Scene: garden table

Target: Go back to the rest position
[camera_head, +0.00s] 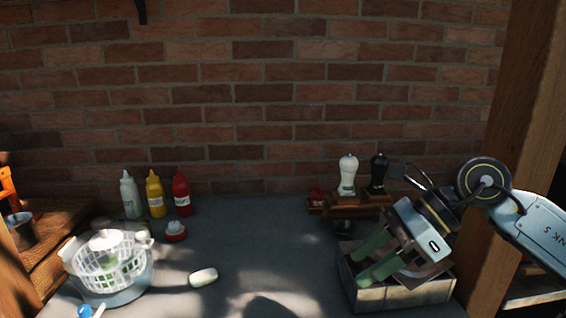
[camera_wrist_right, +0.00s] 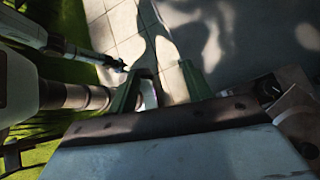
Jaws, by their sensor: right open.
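My right gripper (camera_head: 372,262) is open, with its two green fingers pointing down and left at the wooden crate (camera_head: 405,297) on the right of the table. I see nothing between the fingers. In the right wrist view the fingers (camera_wrist_right: 160,90) stand apart, with paving and shadow behind them. In that view, a pale arm, apparently my left, comes in at the upper left and ends in a small dark gripper (camera_wrist_right: 115,65). Its jaws are too small to read. The left gripper is not in the head view.
A white basket (camera_head: 108,265) stands at the left, with bottles (camera_head: 155,194) behind it. A pale oval thing (camera_head: 203,277) lies on the grey table (camera_head: 262,240). White and black mills (camera_head: 348,175) stand behind the crate. A wooden post (camera_head: 525,110) rises at the right; mid-table is mostly clear.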

